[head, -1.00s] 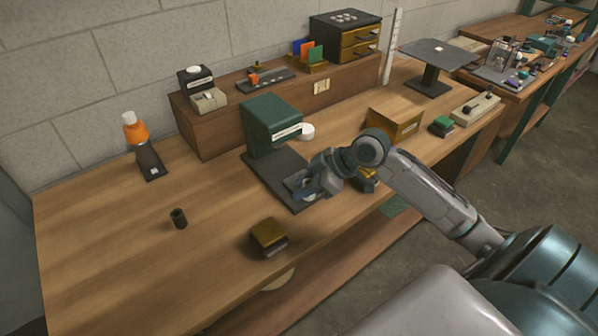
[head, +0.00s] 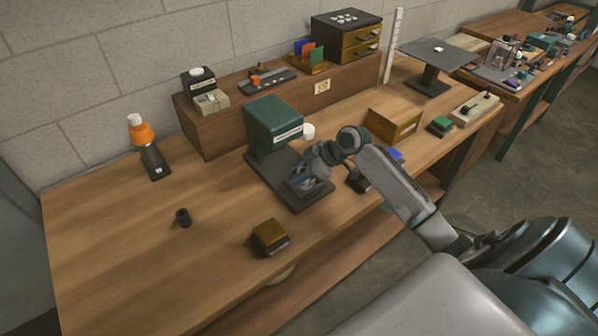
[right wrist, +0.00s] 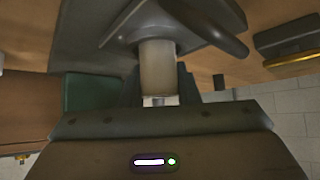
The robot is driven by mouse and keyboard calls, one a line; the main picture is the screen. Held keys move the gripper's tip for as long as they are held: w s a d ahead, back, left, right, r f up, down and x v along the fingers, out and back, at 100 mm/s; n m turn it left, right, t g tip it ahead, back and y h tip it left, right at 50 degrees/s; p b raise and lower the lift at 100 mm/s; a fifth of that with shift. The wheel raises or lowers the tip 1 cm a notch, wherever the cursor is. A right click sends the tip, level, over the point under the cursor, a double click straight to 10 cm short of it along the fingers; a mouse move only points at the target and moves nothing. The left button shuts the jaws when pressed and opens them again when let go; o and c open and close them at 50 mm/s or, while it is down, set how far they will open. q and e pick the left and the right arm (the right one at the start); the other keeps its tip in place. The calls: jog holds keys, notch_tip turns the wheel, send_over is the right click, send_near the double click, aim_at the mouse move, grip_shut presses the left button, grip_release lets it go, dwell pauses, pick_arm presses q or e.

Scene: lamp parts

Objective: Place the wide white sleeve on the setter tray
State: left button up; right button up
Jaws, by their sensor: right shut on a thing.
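My right gripper (head: 303,184) is over the dark base plate (head: 270,172) of the green machine (head: 272,122), near the plate's front end. In the right wrist view a pale, wide sleeve (right wrist: 157,70) stands between the fingers of that gripper (right wrist: 158,92), which is shut on it. A dark, rounded part (right wrist: 185,25) lies across the sleeve's far end; I cannot tell whether they touch. In the head view the gripper hides the sleeve. I cannot tell for sure which surface is the setter tray. My left gripper is not in view.
A brass-topped block (head: 270,236) and a small dark cylinder (head: 183,217) stand on the bench, left of my right arm. An open wooden box (head: 394,125) stands behind the arm. The left bench front is clear.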

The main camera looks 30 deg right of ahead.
jog(key=shift+f, duration=0.1)
jog(key=shift+f, duration=0.15)
jog(key=o, duration=1)
jog(key=shift+c, duration=0.2)
jog(key=shift+r, duration=0.2)
jog(key=shift+s+d+r, duration=0.25)
jog(key=shift+d+r, duration=0.1)
jog(key=shift+d, duration=0.05)
jog(key=b+v, duration=0.3)
jog(key=v, duration=0.8)
